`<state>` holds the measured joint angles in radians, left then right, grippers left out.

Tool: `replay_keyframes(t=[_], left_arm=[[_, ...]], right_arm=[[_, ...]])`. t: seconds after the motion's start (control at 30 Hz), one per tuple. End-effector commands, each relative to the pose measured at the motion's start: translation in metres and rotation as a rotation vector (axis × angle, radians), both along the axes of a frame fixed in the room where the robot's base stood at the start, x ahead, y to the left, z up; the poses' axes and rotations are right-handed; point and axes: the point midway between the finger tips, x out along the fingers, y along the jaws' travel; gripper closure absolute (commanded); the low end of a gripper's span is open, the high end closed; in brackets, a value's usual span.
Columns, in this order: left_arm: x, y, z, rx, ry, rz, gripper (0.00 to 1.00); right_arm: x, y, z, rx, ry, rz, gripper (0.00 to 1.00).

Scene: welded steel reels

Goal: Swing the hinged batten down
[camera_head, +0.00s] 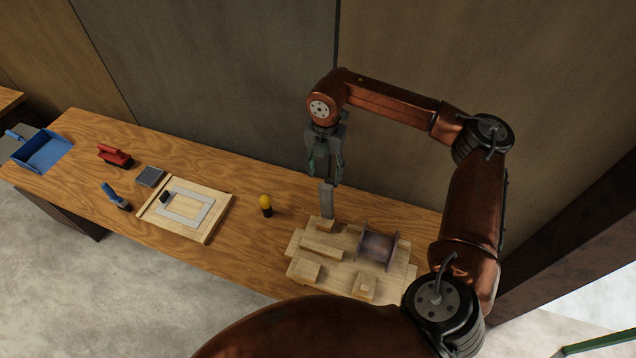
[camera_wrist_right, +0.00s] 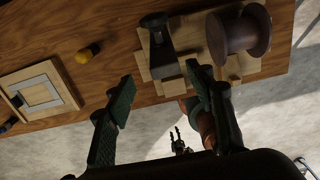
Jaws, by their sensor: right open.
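A grey upright batten (camera_head: 327,202) stands at the back left part of a light wooden jig (camera_head: 335,276), beside a steel reel (camera_head: 376,248). In the right wrist view the batten (camera_wrist_right: 157,42) shows as a dark post, left of the round reel (camera_wrist_right: 238,28). My right gripper (camera_head: 326,177) points down at the top of the batten. Its fingers are open, and in the wrist view the gripper (camera_wrist_right: 160,77) has a wide gap with nothing clamped in it. I cannot tell whether a finger touches the batten. A small dark pronged shape, perhaps my left gripper (camera_wrist_right: 179,141), shows low in the wrist view.
On the wooden table (camera_head: 240,258) stand a yellow-topped dark object (camera_head: 265,203), a framed board (camera_head: 187,208), a blue-handled brush (camera_head: 115,197), a grey block (camera_head: 149,176), a red brush (camera_head: 115,156) and a blue dustpan (camera_head: 43,151). A wall rises behind the table.

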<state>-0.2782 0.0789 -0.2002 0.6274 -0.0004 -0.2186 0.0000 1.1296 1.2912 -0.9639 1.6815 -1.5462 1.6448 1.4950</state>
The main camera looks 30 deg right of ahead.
Motion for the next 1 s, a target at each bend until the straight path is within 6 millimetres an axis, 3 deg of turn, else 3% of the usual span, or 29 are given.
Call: replay_keyframes(t=[0.37,0.47,0.7,0.87,1.0], left_arm=[[-0.057,0.002,0.017,0.004,0.068,0.015,0.60],[-0.051,0.003,0.020,0.004,0.061,0.013,0.60],[-0.007,0.000,0.024,0.000,0.005,0.003,0.60],[-0.011,0.001,0.023,0.001,0.011,0.004,0.60],[-0.021,0.001,0.023,0.001,0.024,0.007,0.60]], right_arm=[[0.003,0.000,-0.055,0.004,0.007,-0.001,0.51],[0.003,0.000,-0.066,0.005,0.006,-0.001,0.51],[0.003,0.000,-0.075,0.005,0.004,0.000,0.51],[0.003,0.001,-0.075,0.005,0.005,0.000,0.51],[0.003,0.001,-0.075,0.005,0.005,0.000,0.60]])
